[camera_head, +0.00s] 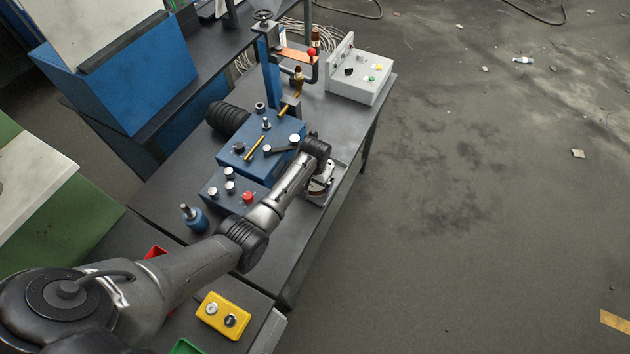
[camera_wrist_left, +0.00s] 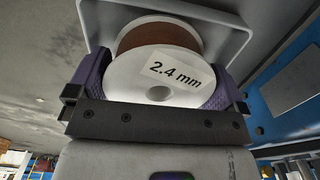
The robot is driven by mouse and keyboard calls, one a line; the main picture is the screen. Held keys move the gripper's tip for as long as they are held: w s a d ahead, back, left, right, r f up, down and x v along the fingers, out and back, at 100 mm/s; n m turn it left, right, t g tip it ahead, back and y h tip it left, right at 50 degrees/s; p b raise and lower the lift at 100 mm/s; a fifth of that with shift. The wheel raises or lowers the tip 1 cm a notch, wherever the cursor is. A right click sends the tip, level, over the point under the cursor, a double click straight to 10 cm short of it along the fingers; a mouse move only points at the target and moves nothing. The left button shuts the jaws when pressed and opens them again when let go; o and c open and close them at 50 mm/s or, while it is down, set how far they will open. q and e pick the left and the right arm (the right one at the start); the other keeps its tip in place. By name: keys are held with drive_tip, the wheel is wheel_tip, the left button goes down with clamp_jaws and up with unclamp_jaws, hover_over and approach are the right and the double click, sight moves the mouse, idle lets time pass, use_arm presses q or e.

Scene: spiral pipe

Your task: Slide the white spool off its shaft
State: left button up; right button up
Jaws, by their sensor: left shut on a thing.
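The white spool (camera_wrist_left: 135,72) fills the middle of the left wrist view, with a "2.4 mm" label on its flange and brown wire wound behind it. My left gripper (camera_wrist_left: 158,80) is shut on the spool, with purple finger pads at both sides of the flange. The spool's centre hole faces the camera, and the shaft itself is hidden. A light grey bracket (camera_wrist_left: 232,32) surrounds the spool's far side. In the head view my left gripper (camera_head: 321,180) is at the bench's right edge, and my arm hides most of the spool. The right gripper is not in view.
Blue machine blocks (camera_head: 262,140) with knobs stand just left of my gripper on the dark bench (camera_head: 165,200). A grey control box (camera_head: 358,78) sits at the back right. A yellow button box (camera_head: 223,315) is in front. The floor to the right is open.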

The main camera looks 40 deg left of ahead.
use_arm(q)
drive_tip(key=o, duration=0.5)
drive_tip(key=shift+r, duration=0.1)
drive_tip(key=shift+r, duration=0.3)
wheel_tip(320, 180, up, 13)
drive_tip(key=p, duration=0.2)
drive_tip(key=shift+r+p, duration=0.1)
drive_tip(key=shift+p, duration=0.2)
drive_tip(key=shift+w, duration=0.15)
